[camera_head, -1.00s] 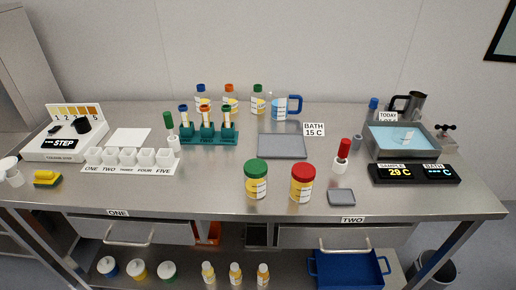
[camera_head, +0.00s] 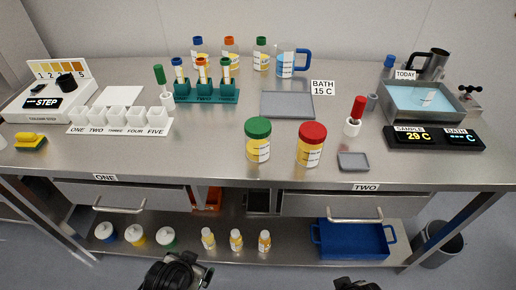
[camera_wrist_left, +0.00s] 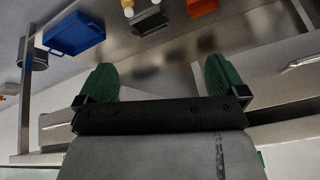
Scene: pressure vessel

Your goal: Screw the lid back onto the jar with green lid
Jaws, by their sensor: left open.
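A jar with a green lid (camera_head: 258,142) stands upright near the front middle of the bench. Its green lid (camera_head: 258,128) sits on top of it; I cannot tell how tightly. A similar jar with a red lid (camera_head: 310,146) stands just to its right. Part of my left arm's end (camera_head: 178,272) shows low in the head view, below the bench. In the left wrist view my left gripper (camera_wrist_left: 160,80) has its green-padded fingers apart with nothing between them. Only a dark piece of my right arm's end (camera_head: 357,286) shows at the bottom edge; its fingers are hidden.
A grey tray (camera_head: 287,104) lies behind the jars and a small grey dish (camera_head: 353,161) lies to their right. Test tubes stand in a green rack (camera_head: 206,93). Drawers are under the bench front. A lower shelf holds small bottles and a blue tray (camera_head: 352,240).

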